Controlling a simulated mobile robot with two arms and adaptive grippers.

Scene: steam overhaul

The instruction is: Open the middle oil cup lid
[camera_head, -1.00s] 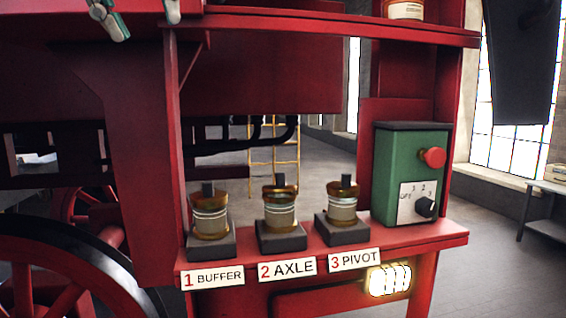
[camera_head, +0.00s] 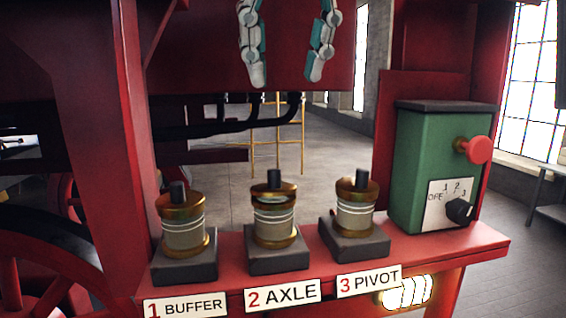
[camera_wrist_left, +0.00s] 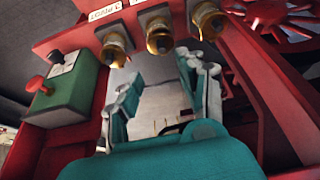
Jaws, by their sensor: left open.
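The middle oil cup (camera_head: 273,228), above the label 2 AXLE, is a brass and glass cup on a dark square base. Its brass lid (camera_head: 273,188) sits on top with a dark upright knob; a pale glint shows at its front. My left gripper (camera_head: 286,80) is open and empty, fingers pointing down, above the cups and apart from them. In the left wrist view the open fingers (camera_wrist_left: 168,72) show with the middle cup (camera_wrist_left: 159,40) beyond them. My right gripper is not in view.
The cup 1 BUFFER (camera_head: 184,228) and the cup 3 PIVOT (camera_head: 355,213) stand close on either side on the red shelf (camera_head: 470,240). A green control box (camera_head: 415,165) with a red button (camera_head: 474,150) stands at the right. A red post (camera_head: 110,130) rises at the left.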

